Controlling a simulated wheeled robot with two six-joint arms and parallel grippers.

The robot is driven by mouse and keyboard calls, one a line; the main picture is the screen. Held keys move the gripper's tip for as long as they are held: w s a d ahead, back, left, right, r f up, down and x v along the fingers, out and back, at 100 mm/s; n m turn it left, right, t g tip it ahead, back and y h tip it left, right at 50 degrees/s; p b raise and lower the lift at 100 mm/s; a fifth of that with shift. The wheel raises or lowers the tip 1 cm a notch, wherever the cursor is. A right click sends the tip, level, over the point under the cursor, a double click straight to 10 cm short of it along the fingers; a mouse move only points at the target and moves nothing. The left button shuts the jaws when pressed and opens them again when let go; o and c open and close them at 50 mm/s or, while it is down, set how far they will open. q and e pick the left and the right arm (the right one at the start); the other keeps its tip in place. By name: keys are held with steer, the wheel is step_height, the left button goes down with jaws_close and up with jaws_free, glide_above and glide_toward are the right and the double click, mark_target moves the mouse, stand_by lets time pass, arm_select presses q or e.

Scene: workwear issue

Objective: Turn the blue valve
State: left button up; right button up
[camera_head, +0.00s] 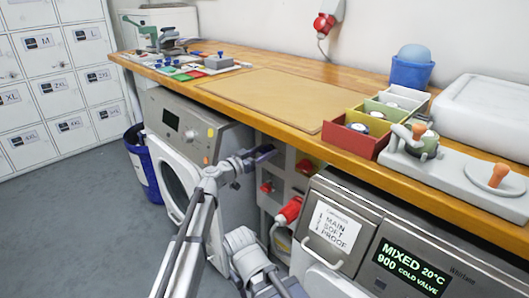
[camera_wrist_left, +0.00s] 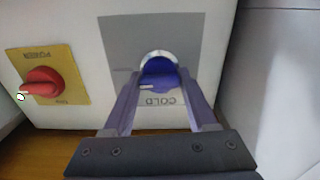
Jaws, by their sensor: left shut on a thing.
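The blue valve (camera_wrist_left: 158,76) is a round blue knob with a pale pointer mark, on a grey plate labelled COLD, upside down in the left wrist view. My left gripper (camera_wrist_left: 160,100) is shut on it, with one finger on each side of the knob. In the head view my left gripper (camera_head: 264,153) reaches the panel between the two washing machines, under the worktop. There the gripper hides the blue valve. My right gripper is not in view.
A red switch (camera_wrist_left: 42,82) on a yellow POWER plate sits beside the valve. A red plug (camera_head: 289,210) juts out below. The wooden worktop (camera_head: 270,95) overhangs the panel.

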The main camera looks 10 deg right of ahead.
arm_select(q)
steer(key=n, duration=0.8)
steer(key=shift+w+a+f+n, duration=0.1)
steer(key=shift+w+n, duration=0.05)
steer(key=shift+n, duration=0.15)
steer(key=n, duration=0.4)
steer(key=shift+f+n, duration=0.1)
steer(key=shift+n, duration=2.2)
steer(key=o, duration=1.4)
steer(key=shift+c, duration=0.2)
steer(key=shift+a, duration=0.15)
